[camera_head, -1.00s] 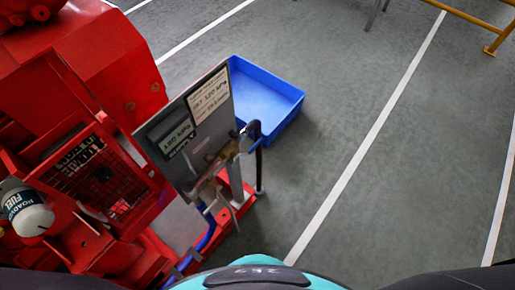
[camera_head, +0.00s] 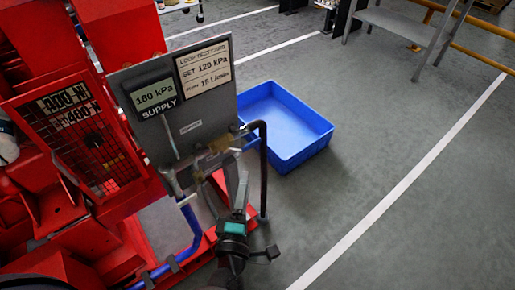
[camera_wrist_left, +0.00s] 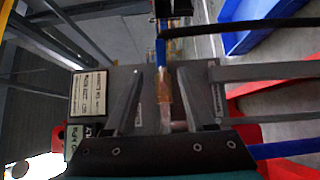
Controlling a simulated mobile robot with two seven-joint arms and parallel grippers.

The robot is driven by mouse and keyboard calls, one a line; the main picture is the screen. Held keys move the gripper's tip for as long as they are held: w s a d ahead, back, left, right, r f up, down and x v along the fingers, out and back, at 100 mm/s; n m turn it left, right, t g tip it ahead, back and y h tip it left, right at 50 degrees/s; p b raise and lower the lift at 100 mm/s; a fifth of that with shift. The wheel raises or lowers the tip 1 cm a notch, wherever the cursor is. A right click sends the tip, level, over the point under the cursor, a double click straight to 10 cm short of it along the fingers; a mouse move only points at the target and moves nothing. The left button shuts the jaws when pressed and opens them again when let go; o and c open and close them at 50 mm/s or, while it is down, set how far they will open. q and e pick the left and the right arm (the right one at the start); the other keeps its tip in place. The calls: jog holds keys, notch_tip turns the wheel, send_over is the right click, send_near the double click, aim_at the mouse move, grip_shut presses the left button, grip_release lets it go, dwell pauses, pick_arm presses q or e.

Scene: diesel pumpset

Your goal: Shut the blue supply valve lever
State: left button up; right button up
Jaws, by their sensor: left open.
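A grey panel (camera_head: 195,128) with a SUPPLY display (camera_head: 152,95) stands on the red pumpset. A brass valve body (camera_head: 215,158) sits in the pipework low on the panel's front. In the left wrist view, the brass fitting (camera_wrist_left: 164,88) lies between my finger lines, with a narrow blue piece (camera_wrist_left: 161,52) just beyond it, seemingly the valve lever. In the head view I cannot make out the lever. My left gripper (camera_head: 226,182) is open just below the valve, and it also shows in the left wrist view (camera_wrist_left: 174,76). Contact cannot be told.
A blue tray (camera_head: 287,128) lies on the floor right of the panel. A dark bent pipe (camera_head: 264,170) stands beside the valve. A blue hose (camera_head: 190,235) runs below it. The red machine (camera_head: 85,150) fills the left. Floor at right is clear.

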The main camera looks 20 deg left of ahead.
aim_at(253, 145)
pick_arm(q)
jog(key=w, duration=0.4)
jog(key=w+a+b, duration=0.1)
jog(key=w, duration=0.3)
jog(key=w+b, duration=0.1)
jog(key=w, duration=0.3)
jog(key=shift+w+a, duration=0.2)
jog(key=shift+a, duration=0.05)
jog(key=shift+w+a+b, duration=0.1)
jog(key=shift+w+b, duration=0.3)
jog(key=shift+w, duration=0.4)
pick_arm(e)
jog(key=w+a+r, duration=0.2)
jog(key=w+r, duration=0.1)
jog(key=r, duration=0.1)
jog(key=shift+a+r, duration=0.4)
pick_arm(q)
jog(key=shift+c, duration=0.3)
pick_arm(e)
jog(key=shift+w, duration=0.1)
pick_arm(q)
grip_shut()
